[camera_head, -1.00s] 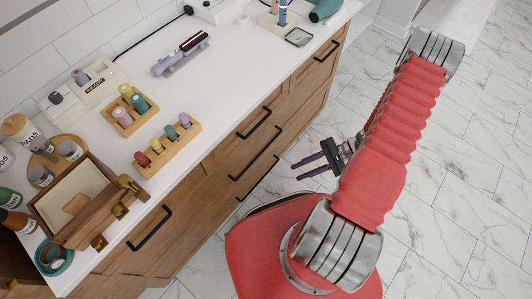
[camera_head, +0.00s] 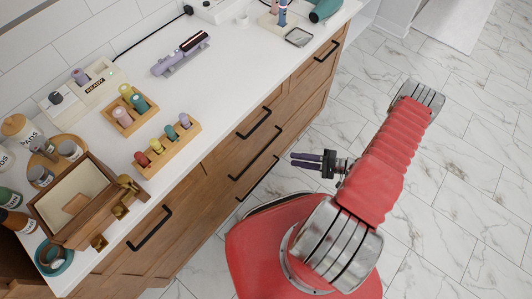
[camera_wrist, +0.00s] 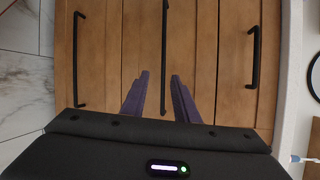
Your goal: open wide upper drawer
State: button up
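The wide upper drawer is closed in the wooden vanity, with a black bar handle (camera_head: 253,123) just under the white countertop. In the wrist view, which is turned sideways, that handle (camera_wrist: 252,57) is the right one of three. My gripper (camera_head: 292,160) is out in front of the vanity, over the floor and apart from the fronts. In the wrist view its two purple fingers (camera_wrist: 160,76) are open and empty. They point at the fronts, with the middle drawer's handle (camera_wrist: 164,40) in line between them.
A lower handle (camera_wrist: 79,60) is at left in the wrist view. The countertop (camera_head: 215,88) carries a wooden box (camera_head: 75,200), bottles, small racks and a hair tool (camera_head: 180,54). Marble floor (camera_head: 450,180) is open to the right.

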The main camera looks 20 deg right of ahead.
jog(key=shift+w+r+n, duration=0.15)
jog(key=shift+r+n, duration=0.05)
jog(key=shift+n, duration=0.5)
jog(key=x, duration=1.4)
jog(key=shift+d+r, duration=0.1)
jog(key=shift+d, duration=0.05)
jog(key=shift+c, duration=0.4)
grip_shut()
